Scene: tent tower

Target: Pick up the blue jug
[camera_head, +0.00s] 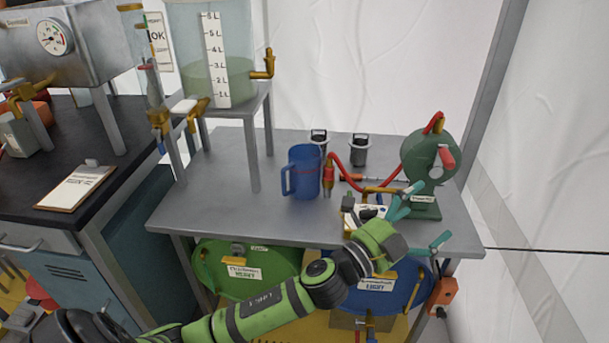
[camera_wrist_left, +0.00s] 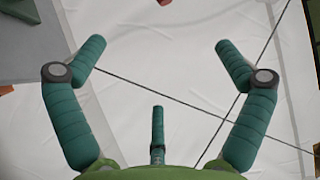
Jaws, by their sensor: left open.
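The blue jug (camera_head: 306,172) stands upright on the grey metal table (camera_head: 222,208) in the head view, with its handle on its left side. My left gripper (camera_head: 433,212) is open at the table's front right edge, well to the right of the jug and apart from it. In the left wrist view my left gripper (camera_wrist_left: 160,44) has its teal fingers spread with nothing between them. The jug cannot be made out in the wrist view. My right gripper is not in view.
A green hand pump (camera_head: 427,165) stands near my left gripper, with a red hose (camera_head: 337,168) running towards the jug. Two dark canisters (camera_head: 319,140) (camera_head: 359,150) stand behind. A clear tank (camera_head: 190,50) stands on a raised stand at left. The table's front left is clear.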

